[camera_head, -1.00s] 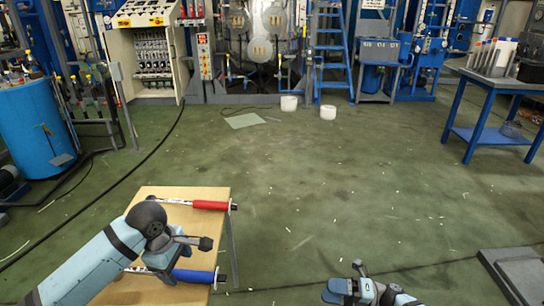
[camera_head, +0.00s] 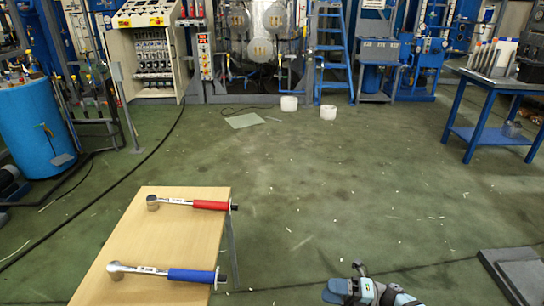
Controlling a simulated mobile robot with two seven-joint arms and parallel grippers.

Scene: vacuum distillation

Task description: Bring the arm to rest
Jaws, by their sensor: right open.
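My right gripper (camera_head: 347,281) shows at the bottom edge, right of the middle, over the green floor. It is open with nothing seen in it, and most of its arm is out of the picture. My left arm and gripper are not in view. A torque wrench with a red handle (camera_head: 210,205) lies across the far part of a small wooden table. A second wrench with a blue handle (camera_head: 191,275) lies nearer, roughly parallel to it. Both handles point right, and no gripper touches either wrench.
The wooden table (camera_head: 170,240) stands at the lower left, apart from my right gripper. A grey block (camera_head: 515,272) lies at the lower right. A blue workbench (camera_head: 490,137) stands at the right and a blue drum (camera_head: 35,128) at the left. The middle floor is largely open.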

